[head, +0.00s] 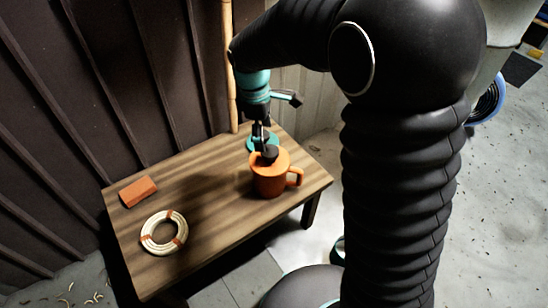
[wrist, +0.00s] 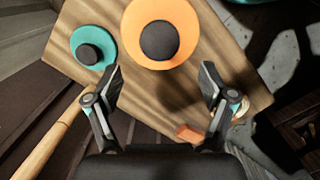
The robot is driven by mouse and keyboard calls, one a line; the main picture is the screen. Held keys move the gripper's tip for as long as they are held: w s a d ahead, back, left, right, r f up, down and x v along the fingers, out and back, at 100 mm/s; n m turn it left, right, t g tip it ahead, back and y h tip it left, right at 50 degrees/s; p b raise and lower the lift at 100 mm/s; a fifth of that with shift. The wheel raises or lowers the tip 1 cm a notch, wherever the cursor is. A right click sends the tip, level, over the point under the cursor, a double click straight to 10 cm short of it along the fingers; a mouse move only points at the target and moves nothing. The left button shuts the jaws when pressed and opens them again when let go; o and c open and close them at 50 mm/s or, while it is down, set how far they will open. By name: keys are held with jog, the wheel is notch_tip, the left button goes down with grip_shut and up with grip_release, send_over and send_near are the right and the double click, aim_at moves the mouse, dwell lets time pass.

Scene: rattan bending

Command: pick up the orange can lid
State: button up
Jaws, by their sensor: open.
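The orange can lid (head: 283,158) sits on top of an orange can (head: 270,182) with a side handle, near the table's back right part. The lid has a black knob (head: 270,152) in its middle. In the wrist view the orange lid (wrist: 185,18) is a round disc at the top, with its knob (wrist: 159,40) at its centre. My gripper (wrist: 161,80) is open and empty, its fingers apart below the knob in that view. In the head view my gripper (head: 264,136) is just above and behind the knob; whether it touches is unclear.
A teal lid (wrist: 104,62) with a black knob lies left of the orange lid in the wrist view. On the table (head: 205,203) are an orange block (head: 138,191) and a rattan coil (head: 149,245). A pole (head: 230,75) stands behind, by the dark wall (head: 100,90).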

aim_at(269, 150)
jog(key=shift+d+f, duration=0.3)
jog(key=shift+f, duration=0.85)
jog(key=shift+d+f, duration=0.3)
jog(key=shift+f, duration=0.9)
jog(key=shift+d+f, duration=0.3)
jog(key=shift+f, duration=0.85)
jog(key=shift+s, duration=0.1)
jog(key=c, duration=1.4)
jog(key=shift+o, duration=0.2)
jog(key=shift+r, duration=0.1)
